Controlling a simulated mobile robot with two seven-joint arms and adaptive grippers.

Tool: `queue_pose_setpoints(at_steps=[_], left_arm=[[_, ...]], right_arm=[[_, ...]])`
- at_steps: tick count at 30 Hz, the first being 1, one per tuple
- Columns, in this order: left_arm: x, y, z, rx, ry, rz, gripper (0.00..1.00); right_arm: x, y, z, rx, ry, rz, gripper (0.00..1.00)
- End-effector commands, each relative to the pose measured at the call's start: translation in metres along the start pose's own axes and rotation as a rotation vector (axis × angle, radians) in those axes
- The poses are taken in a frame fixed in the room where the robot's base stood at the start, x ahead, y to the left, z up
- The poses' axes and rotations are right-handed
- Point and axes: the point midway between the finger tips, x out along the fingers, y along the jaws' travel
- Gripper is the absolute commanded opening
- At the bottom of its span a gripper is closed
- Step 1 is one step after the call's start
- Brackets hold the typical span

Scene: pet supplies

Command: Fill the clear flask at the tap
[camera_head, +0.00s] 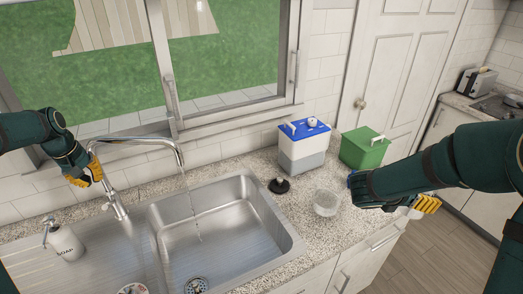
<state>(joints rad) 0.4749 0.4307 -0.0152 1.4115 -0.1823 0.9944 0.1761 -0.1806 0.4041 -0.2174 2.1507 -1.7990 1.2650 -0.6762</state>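The clear flask (326,203) appears to be the round see-through vessel on the speckled counter, right of the sink and seen from above. The metal tap (140,139) arches over the sink, and a thin stream of water falls from its spout into the basin. My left gripper (88,177), with yellow fingers, is at the tap's upright pipe; whether it touches or grips it is unclear. My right gripper (426,203) is right of the flask, apart from it, its yellow fingers partly hidden behind my own arm.
The steel sink (262,222) has a drain (196,285). A blue-lidded white box (304,146) and a green box (363,148) stand behind the flask. A soap bottle (66,242) is at left.

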Motion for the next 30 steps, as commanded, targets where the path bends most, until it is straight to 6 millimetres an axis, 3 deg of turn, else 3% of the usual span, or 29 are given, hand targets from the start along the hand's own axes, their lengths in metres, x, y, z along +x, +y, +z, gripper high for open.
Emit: queue_pose_setpoints(at_steps=[4, 8, 21, 30], left_arm=[[-0.009, -0.005, -0.003, -0.009, 0.002, -0.005, 0.0], [-0.002, -0.005, -0.003, -0.011, 0.001, -0.007, 0.0], [0.067, -0.005, -0.002, -0.011, -0.001, -0.006, 0.0], [0.089, -0.005, -0.003, -0.01, 0.002, -0.006, 0.0]], right_arm=[[0.001, -0.001, 0.004, 0.006, 0.0, -0.011, 0.33], [0.001, -0.002, 0.004, 0.007, 0.0, -0.013, 0.33], [0.001, -0.001, 0.004, 0.007, 0.0, -0.012, 0.33], [0.0, -0.001, 0.005, 0.006, 0.0, -0.012, 0.33]])
